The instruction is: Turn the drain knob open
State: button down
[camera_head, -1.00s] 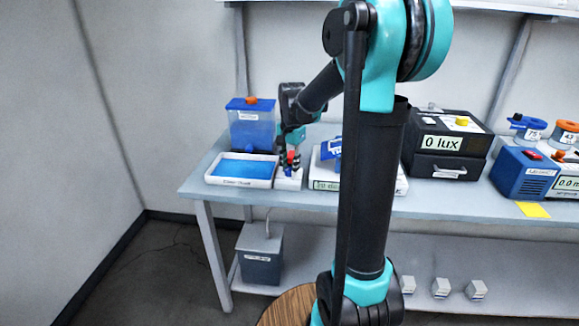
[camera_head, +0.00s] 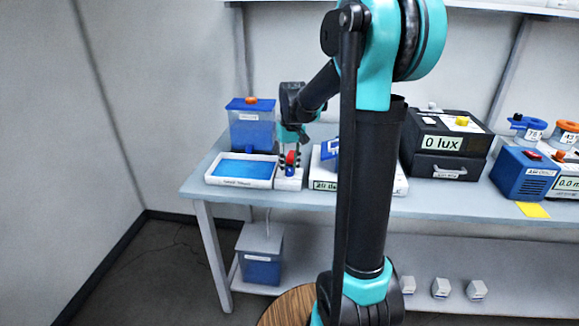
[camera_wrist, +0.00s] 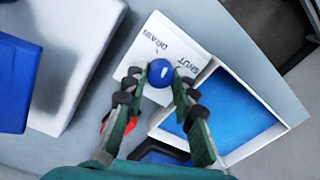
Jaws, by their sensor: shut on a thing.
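The round blue drain knob (camera_wrist: 160,73) sits on a white block (camera_wrist: 165,42) printed DRAIN and SHUT in the wrist view. The knob has a short pale mark on its top. My gripper (camera_wrist: 159,77) is shut on the knob, one finger on each side. In the head view my gripper (camera_head: 291,158) is over the small white block (camera_head: 288,183), just right of the blue-filled tray (camera_head: 245,168). A red part (camera_head: 291,157) shows between the fingers there. The tray's blue surface also shows in the wrist view (camera_wrist: 235,112).
A blue-filled tank (camera_head: 252,134) stands behind the tray. A scale-like white box (camera_head: 330,184) is close on the right, partly hidden by my arm. A bin (camera_head: 262,245) with blue in its lower part stands on the lower shelf. A black lux box (camera_head: 450,135) is farther right.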

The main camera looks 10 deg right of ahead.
aim_at(290, 168)
jog(key=n, duration=0.6)
jog(key=shift+n, duration=0.3)
dwell(0.4)
jog(key=c, duration=1.2)
grip_release()
jog(key=r, duration=1.2)
jog(key=shift+w+d, duration=0.2)
